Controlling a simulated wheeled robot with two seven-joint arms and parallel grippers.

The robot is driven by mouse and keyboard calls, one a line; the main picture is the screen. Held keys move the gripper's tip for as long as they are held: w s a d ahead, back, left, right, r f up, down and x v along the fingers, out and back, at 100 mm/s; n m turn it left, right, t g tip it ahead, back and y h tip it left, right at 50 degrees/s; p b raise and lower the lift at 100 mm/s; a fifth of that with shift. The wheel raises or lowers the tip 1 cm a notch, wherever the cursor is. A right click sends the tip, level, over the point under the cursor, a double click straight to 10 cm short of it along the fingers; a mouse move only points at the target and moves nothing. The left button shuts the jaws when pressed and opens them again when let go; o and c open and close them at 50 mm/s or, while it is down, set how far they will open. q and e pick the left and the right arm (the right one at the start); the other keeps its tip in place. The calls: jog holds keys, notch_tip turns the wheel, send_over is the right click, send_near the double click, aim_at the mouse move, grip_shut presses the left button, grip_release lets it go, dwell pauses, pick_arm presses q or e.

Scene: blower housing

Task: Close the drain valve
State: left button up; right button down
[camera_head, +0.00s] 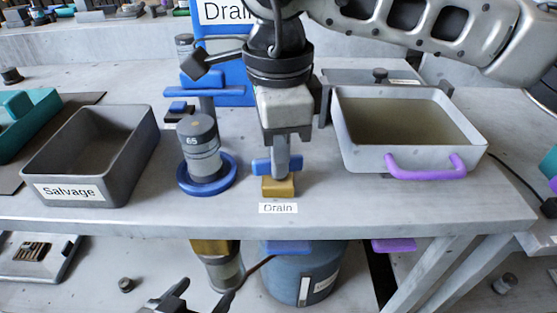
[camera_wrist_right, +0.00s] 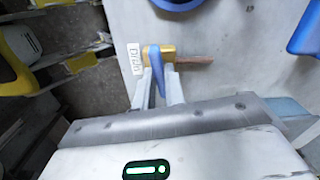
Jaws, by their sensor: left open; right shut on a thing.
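The drain valve has a brass body (camera_head: 279,187) and a blue handle (camera_head: 263,166), just behind the "Drain" label (camera_head: 278,208) at the table's front edge. My right gripper (camera_head: 281,163) points down from above and is shut on the blue handle. In the right wrist view, the handle (camera_wrist_right: 155,58) sits between the two fingers (camera_wrist_right: 157,88). There it lies across the line of the brass body (camera_wrist_right: 165,49) and brown pipe (camera_wrist_right: 195,60). My left gripper (camera_head: 198,300) is open and empty at the bottom edge, below the tabletop's front edge.
A grey "Salvage" bin (camera_head: 68,192) stands at the left. A grey cylinder (camera_head: 199,145) marked 65 stands in a blue ring (camera_head: 228,183) left of the valve. A grey tray with a purple handle (camera_head: 425,166) stands at the right. A blue-grey bucket (camera_head: 290,276) is below the table.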

jog(key=shift+m+b, duration=0.35)
jog(key=shift+m, duration=0.75)
jog(key=c, duration=1.5)
grip_release()
jog(key=shift+o, duration=0.2)
jog(key=shift+r, duration=0.15)
